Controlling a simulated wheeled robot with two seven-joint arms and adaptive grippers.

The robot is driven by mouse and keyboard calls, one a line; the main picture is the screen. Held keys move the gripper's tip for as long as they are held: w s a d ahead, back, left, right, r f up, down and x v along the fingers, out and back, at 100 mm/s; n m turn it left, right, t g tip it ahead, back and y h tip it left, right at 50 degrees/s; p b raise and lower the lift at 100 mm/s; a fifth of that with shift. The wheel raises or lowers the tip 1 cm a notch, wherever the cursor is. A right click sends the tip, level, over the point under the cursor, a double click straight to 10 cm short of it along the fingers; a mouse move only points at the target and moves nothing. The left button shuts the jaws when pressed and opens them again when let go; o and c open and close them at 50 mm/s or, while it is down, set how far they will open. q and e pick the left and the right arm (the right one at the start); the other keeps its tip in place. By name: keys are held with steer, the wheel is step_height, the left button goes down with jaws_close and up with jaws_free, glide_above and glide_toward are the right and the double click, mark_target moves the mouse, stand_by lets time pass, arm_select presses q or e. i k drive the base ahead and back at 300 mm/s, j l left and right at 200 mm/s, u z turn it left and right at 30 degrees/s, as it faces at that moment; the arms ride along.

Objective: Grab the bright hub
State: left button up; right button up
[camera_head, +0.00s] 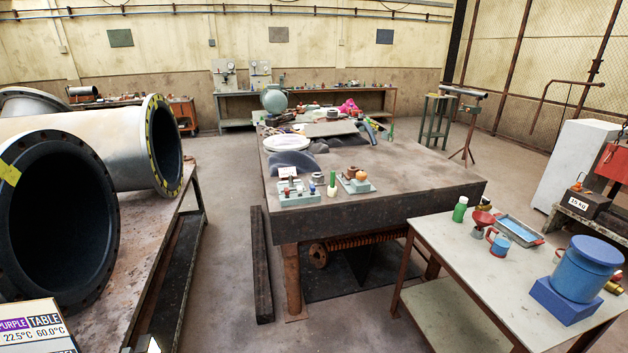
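No single thing is plainly the bright hub; I cannot tell which one it is. A bright blue round body on a square blue base (580,275) stands on the light table at the right. On the dark central table, a small orange-brown round part (360,175) sits at a pale green tray (347,184). Another pale green tray (298,197) with small parts lies to its left, and a green cylinder stands between them. A brass-coloured fitting (613,287) shows partly behind the blue body. Neither of my grippers is in view.
Large rubber-lined pipes (125,150) lie on a bench at the left. The light table (455,268) also holds a green bottle (460,209), a red funnel (483,220), a blue-and-red mug (499,244) and a shallow tray (520,230).

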mark_target(317, 179)
steer(key=i+l+u, duration=0.2)
steer(key=i, duration=0.8)
steer(key=j, duration=0.1)
